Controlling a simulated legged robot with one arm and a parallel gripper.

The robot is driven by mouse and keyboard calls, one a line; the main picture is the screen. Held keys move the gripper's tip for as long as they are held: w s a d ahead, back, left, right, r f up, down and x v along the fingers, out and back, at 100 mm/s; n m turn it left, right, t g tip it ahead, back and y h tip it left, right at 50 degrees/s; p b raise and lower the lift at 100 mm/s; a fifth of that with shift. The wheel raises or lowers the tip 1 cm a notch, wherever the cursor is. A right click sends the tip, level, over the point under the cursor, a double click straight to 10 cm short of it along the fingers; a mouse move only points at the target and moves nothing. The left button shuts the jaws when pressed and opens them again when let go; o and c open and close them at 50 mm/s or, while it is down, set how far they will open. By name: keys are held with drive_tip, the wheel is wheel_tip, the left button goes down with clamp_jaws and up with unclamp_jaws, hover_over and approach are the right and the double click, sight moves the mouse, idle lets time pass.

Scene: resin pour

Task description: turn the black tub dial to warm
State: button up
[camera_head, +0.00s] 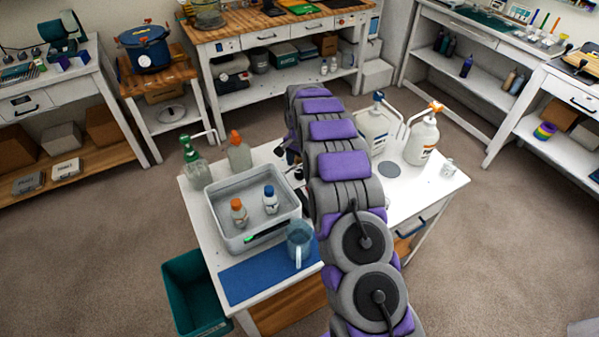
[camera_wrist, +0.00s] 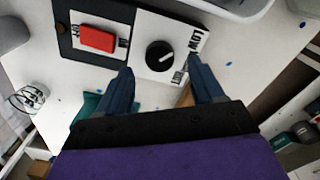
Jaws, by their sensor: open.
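The black dial (camera_wrist: 160,55) sits on a white plate (camera_wrist: 148,28) in the wrist view. Its white pointer line aims up and right, toward the printed word LOW. A second label at the plate's lower right is too small to read surely. My gripper (camera_wrist: 160,66) is open, with one blue finger on each side of the dial's near side; I cannot tell whether either touches it. In the head view the grey tub (camera_head: 226,232) stands on the white table with two small bottles in it. My arm hides the dial and gripper there.
A red switch (camera_wrist: 97,39) on a black plate lies left of the dial. A clear jug (camera_head: 300,243) stands on a blue mat (camera_head: 250,280) in front of the tub. Large pump bottles (camera_head: 421,140) stand right of my arm. A teal bin (camera_head: 192,290) is on the floor.

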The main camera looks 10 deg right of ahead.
sight(300, 172)
drive_tip(key=shift+f, duration=1.8)
drive_tip(key=shift+c, duration=0.3)
drive_tip(key=c, duration=1)
drive_tip(key=shift+r+m+p, duration=0.1)
drive_tip(key=shift+m+p, duration=0.2)
drive_tip(key=m+p, duration=0.3)
drive_tip(key=p, duration=0.1)
drive_tip(key=shift+r+m, duration=0.15)
drive_tip(key=shift+m, duration=0.25)
drive_tip(key=m+p, duration=0.4)
drive_tip(key=m, duration=0.1)
drive_tip(key=shift+f+m, duration=0.2)
drive_tip(key=shift+m, duration=0.1)
